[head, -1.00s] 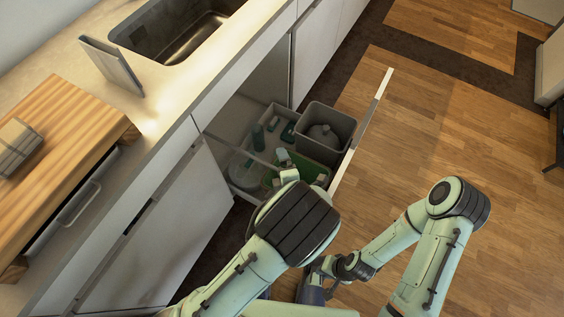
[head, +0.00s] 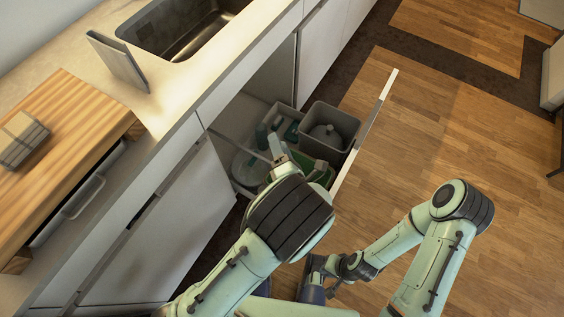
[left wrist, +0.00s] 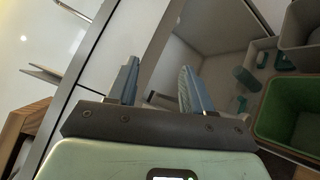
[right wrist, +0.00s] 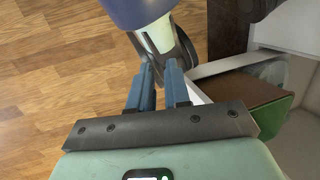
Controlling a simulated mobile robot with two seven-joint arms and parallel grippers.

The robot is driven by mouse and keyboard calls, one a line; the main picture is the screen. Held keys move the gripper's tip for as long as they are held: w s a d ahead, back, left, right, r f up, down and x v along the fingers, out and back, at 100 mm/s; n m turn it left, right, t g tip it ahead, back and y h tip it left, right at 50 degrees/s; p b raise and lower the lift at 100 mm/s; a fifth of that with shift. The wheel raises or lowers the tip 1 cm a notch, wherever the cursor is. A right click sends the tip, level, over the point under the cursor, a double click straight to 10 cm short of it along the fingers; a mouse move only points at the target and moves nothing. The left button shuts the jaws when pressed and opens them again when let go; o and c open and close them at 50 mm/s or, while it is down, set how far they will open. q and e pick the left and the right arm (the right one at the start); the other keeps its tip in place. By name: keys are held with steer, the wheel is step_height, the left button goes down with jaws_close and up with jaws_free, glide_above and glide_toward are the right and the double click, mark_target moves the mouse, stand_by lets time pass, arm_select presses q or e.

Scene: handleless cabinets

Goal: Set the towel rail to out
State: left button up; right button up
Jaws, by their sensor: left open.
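I cannot make out for certain which part is the towel rail. A light bar-shaped loop (head: 83,197) shows in the dark recess under the wooden board at the left in the head view. My left gripper (head: 275,150) is over the pulled-out unit, and its tips are near the cabinet opening. In the left wrist view my left gripper (left wrist: 158,78) is open with nothing between its fingers. My right gripper (right wrist: 160,75) is low beside the unit's front panel. Its fingers are close together, and I cannot tell whether they are fully shut.
The pulled-out unit holds a grey bin (head: 328,125), a green-lined bin (left wrist: 295,110) and several bottles. Its front panel (head: 378,110) stands out over the floor. The counter bears a sink (head: 185,40) and a wooden board (head: 60,145). The wooden floor (head: 440,130) at right is clear.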

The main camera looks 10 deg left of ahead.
arm_select(q)
steer(key=s+a+f+n+g+y+b, duration=0.1)
steer(key=s+a+f+n+g+b, duration=0.1)
steer(key=s+f+n, duration=0.6)
steer(key=s+a+f+n+g+y+b, duration=0.15)
steer(key=f+n, duration=0.35)
steer(key=n, duration=0.8)
steer(key=s+d+f+n+t+h+b, duration=0.25)
steer(key=d+n+t+b, duration=0.25)
steer(key=d+n+b, duration=0.3)
steer(key=shift+n+g+h, duration=0.25)
steer(key=shift+n+h, duration=0.05)
steer(key=shift+n, duration=0.4)
steer(key=x, duration=0.9)
steer(key=d+x, duration=0.1)
steer(key=x, duration=0.3)
steer(key=shift+w+f+b, duration=0.15)
steer(key=shift+w+b, duration=0.15)
steer(key=shift+w, duration=0.15)
arm_select(e)
steer(key=w+d+f, duration=0.1)
steer(key=d+f, duration=0.1)
steer(key=f, duration=0.5)
steer(key=w+d+f+m+h, duration=0.1)
steer(key=w+d+f, duration=0.1)
steer(key=f, duration=0.6)
steer(key=shift+d+f+t, duration=0.25)
steer(key=shift+d+t, duration=0.05)
steer(key=shift+d, duration=0.5)
